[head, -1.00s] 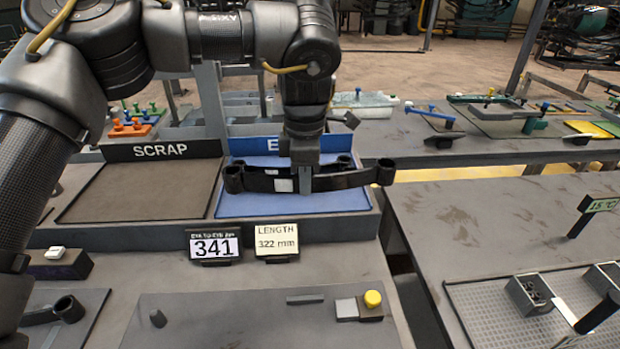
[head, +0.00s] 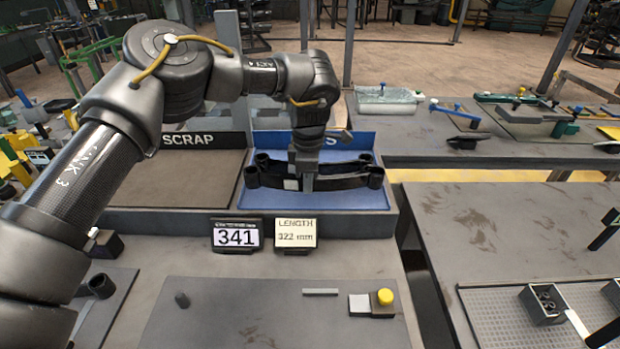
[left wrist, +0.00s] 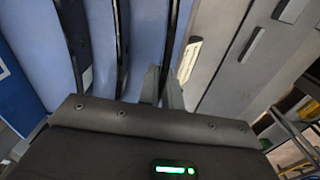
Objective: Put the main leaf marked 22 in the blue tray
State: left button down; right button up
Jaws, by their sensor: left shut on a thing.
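The blue tray (head: 345,203) stands on the bench right of the scrap tray. My left gripper (head: 307,184) is shut on a dark curved leaf (head: 340,182) with rolled eyes at its ends and a small pale label. The held leaf is within the tray's outline, at or just above its floor; I cannot tell if it touches. A second dark leaf (head: 262,157) lies behind it in the tray, partly hidden by the gripper. No number 22 can be read. In the left wrist view, dark strips (left wrist: 122,40) cross the blue tray. My right gripper is not in view.
The dark scrap tray (head: 190,180) is directly left. In front stand a 341 sign (head: 236,235) and a length card (head: 296,234). A gap separates the right-hand bench (head: 480,225).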

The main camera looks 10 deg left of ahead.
pick_arm(q)
jog(key=shift+w+a+f+p, duration=0.15)
jog(key=shift+f+p, duration=0.5)
jog(key=shift+f, duration=0.85)
jog(key=c, duration=2)
grip_release()
jog(key=shift+f, duration=0.2)
jog(key=o, duration=0.4)
